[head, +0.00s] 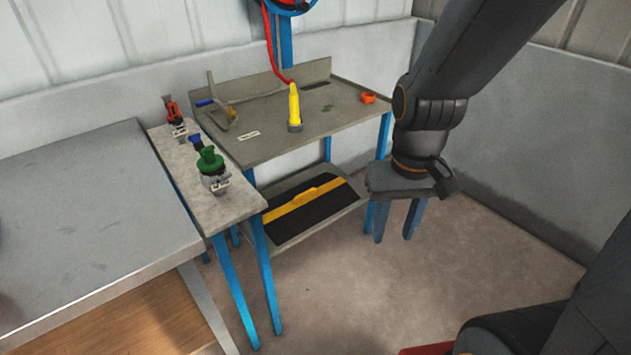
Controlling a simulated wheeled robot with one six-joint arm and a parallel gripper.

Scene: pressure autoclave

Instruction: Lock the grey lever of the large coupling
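My gripper (397,228) points down over open floor, right of the workbench. Its two fingers are apart with nothing between them. Three small fittings stand on a narrow grey shelf at the left: a green-topped one (209,160), the biggest, a blue one (197,143) and a red one (174,112). The green and red ones have grey bases with white labels. A grey bent piece (212,88) with a blue end lies at the bench's back left. I cannot tell which is the large coupling, and no grey lever is clear at this size. My gripper is well away from all of them.
The grey workbench (270,140) carries a yellow cone-shaped nozzle (294,106) on a red hose and an orange ring (368,97). A large grey table (85,215) fills the left. Floor before the bench is clear.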

